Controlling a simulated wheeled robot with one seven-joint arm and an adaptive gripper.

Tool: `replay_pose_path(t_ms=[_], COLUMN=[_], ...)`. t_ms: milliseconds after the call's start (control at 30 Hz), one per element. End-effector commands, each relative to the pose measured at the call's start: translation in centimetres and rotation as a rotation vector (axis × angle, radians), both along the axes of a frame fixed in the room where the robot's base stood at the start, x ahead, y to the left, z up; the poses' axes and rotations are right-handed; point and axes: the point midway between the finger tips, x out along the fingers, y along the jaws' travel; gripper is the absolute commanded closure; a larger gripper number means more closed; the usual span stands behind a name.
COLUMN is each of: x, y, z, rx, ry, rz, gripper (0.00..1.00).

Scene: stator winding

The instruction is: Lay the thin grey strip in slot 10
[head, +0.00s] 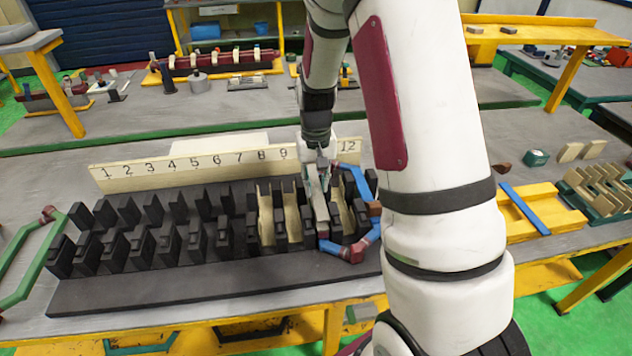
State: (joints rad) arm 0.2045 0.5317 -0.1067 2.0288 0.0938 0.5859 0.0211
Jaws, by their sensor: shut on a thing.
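My gripper (319,170) reaches down over the right half of the black stator block (150,292). It is shut on the thin grey strip (320,208), which slants down and forward among the black teeth. The strip is between a cream-lined slot (291,217) on its left and another cream liner (343,212) on its right. I cannot tell whether it touches the slot floor. The number board (180,168) stands behind the block. My arm hides the numbers 10 and 11, so the slot under the strip cannot be read directly.
A blue coil with reddish corners (350,250) sits around the block's right end, close beside the strip. A green coil (30,262) lies at the left. A yellow tray with a blue bar (524,208) and a wooden rack (598,190) are at the right.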

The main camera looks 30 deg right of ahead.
Motion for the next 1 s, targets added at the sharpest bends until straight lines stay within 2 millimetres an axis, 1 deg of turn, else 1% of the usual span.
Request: replay_pose_path(t_ms=[367,1000], x=[0.0,0.0], y=[0.0,0.0], z=[-0.5,-2.1], rx=[-0.001,-0.003], ry=[0.001,0.001], rz=[0.0,-0.001], gripper=[0.98,0.98])
